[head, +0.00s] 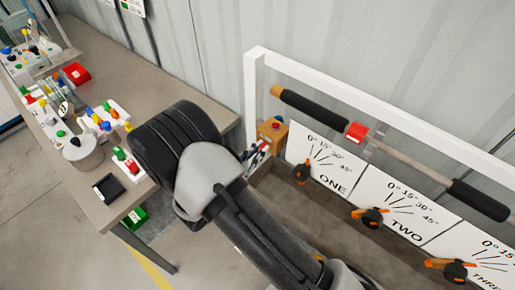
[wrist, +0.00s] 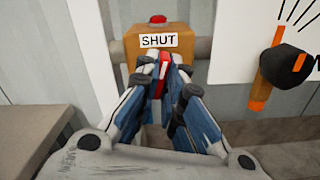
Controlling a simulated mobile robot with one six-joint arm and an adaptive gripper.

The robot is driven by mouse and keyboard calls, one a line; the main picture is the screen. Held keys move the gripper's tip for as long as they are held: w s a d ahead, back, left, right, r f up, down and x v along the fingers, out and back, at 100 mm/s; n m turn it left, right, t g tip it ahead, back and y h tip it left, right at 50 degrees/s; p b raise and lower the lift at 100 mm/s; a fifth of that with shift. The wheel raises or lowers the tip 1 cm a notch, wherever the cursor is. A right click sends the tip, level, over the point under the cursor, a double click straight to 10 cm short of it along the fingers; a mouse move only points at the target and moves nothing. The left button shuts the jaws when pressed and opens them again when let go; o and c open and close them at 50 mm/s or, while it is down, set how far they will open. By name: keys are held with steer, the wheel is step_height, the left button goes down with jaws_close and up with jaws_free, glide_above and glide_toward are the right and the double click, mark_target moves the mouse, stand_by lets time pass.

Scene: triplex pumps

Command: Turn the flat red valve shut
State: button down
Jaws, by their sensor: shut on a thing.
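The flat red valve (wrist: 163,66) shows as a small upright red strip between my fingertips in the wrist view, most of it hidden by the fingers. My gripper (wrist: 162,72) is shut on it, just below a white label reading SHUT (wrist: 158,40). The label is on an orange-brown box (wrist: 189,42) with a red knob (wrist: 157,20) on top. In the head view my gripper (head: 260,151) reaches the front of this box (head: 271,134), and my arm hides part of the area. How far the valve is turned I cannot tell.
Dials marked ONE (head: 318,166) and TWO (head: 393,210), with black-and-orange handles, stand right of the box. A white frame (head: 252,85) rises behind, with a black-gripped bar (head: 316,106) across it. A cluttered workbench (head: 150,70) lies left.

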steer(key=shift+n+p, duration=0.6)
steer(key=shift+n, duration=1)
steer(key=c, duration=1.7)
jaws_free()
steer(key=v, duration=1.2)
steer(key=shift+r, duration=0.1)
